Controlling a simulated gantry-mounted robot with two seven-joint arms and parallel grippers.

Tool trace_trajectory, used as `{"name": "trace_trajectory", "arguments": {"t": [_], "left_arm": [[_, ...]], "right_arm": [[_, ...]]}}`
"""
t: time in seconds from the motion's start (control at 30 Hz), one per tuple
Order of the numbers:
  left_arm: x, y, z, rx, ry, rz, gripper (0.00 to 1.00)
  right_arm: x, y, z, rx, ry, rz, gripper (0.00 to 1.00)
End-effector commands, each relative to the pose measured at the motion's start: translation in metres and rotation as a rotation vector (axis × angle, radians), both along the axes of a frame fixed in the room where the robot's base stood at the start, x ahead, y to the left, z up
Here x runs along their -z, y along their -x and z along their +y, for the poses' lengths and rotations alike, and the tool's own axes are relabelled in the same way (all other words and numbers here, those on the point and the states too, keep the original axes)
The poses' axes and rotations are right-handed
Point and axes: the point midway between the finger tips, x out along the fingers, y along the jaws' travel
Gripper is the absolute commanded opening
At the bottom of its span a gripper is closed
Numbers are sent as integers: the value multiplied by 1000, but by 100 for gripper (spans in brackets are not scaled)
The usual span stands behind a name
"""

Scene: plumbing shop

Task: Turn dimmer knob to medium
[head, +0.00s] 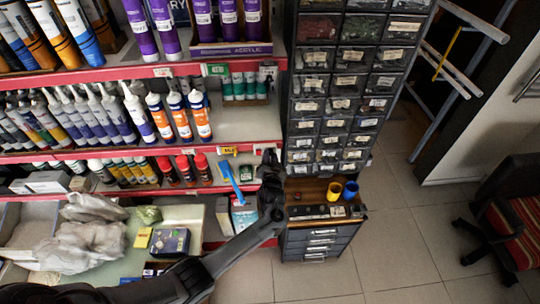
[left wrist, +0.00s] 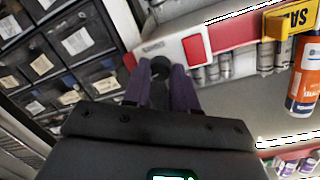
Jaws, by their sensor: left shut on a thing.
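A white dimmer plate (left wrist: 172,50) with a red square at its right end shows in the left wrist view, at the end of a shelf edge. Its round black knob (left wrist: 160,66) sits between the fingertips of my left gripper (left wrist: 160,82). The gripper is shut on the knob, with one purple finger on each side. In the head view my left gripper (head: 270,162) is at the right end of the lower shelf edge, beside the drawer cabinet. The gripper hides the dimmer there. The knob's setting cannot be read. My right gripper is not in view.
The drawer cabinet (head: 340,85) stands close on the right of the gripper. A yellow tag (head: 228,151) and a blue strip (head: 231,183) are on its left. Red-capped bottles (head: 184,168) stand on the shelf. Yellow and blue cups (head: 342,191) stand on the cabinet's ledge.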

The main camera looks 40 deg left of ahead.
Motion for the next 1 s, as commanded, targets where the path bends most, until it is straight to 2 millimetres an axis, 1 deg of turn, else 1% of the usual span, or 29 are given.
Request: {"name": "trace_trajectory", "arguments": {"t": [0.1,0.4,0.97,1.0], "left_arm": [[-2,-1,-1,1,-58,54,0],[-2,-1,0,1,-154,142,0],[0,-1,-1,2,-179,167,0],[0,-1,-1,2,-179,167,28]], "right_arm": [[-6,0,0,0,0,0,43],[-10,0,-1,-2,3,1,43],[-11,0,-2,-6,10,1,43],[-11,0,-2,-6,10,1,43]]}}
